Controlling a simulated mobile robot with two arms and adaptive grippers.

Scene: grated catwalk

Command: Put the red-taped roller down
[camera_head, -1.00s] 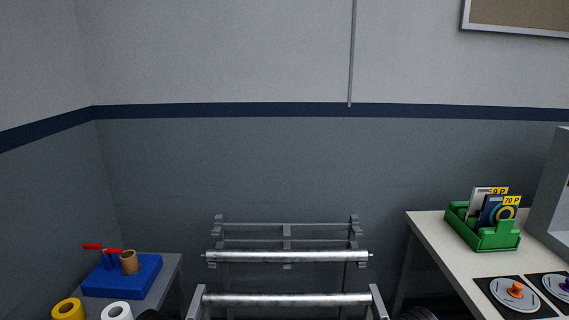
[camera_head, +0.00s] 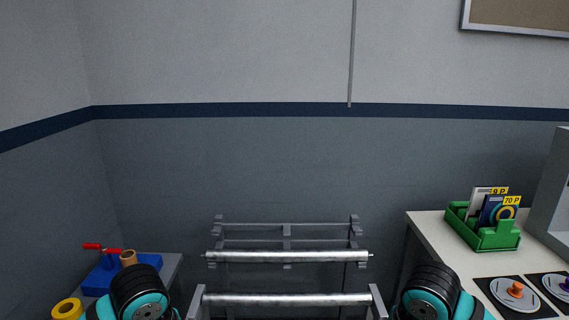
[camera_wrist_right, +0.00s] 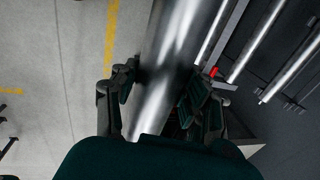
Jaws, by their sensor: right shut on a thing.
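In the right wrist view my right gripper (camera_wrist_right: 158,92) is shut around a thick, shiny silver roller (camera_wrist_right: 178,35), with one finger on each side. The roller runs from the top of that view down between the fingers. A small red patch (camera_wrist_right: 214,72) shows just right of the fingers; I cannot tell whether it is tape on a roller or part of the rack. Thinner silver bars lie further right. In the head view a grey rack carries a rear roller (camera_head: 287,256) and a front roller (camera_head: 287,300). My left gripper is out of view.
A pale table (camera_head: 430,223) at the right holds a green box (camera_head: 482,236) of cards and discs on black mats. A small grey table at the left carries a blue block (camera_head: 100,277) with red handles. A yellow floor line (camera_wrist_right: 111,38) shows.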

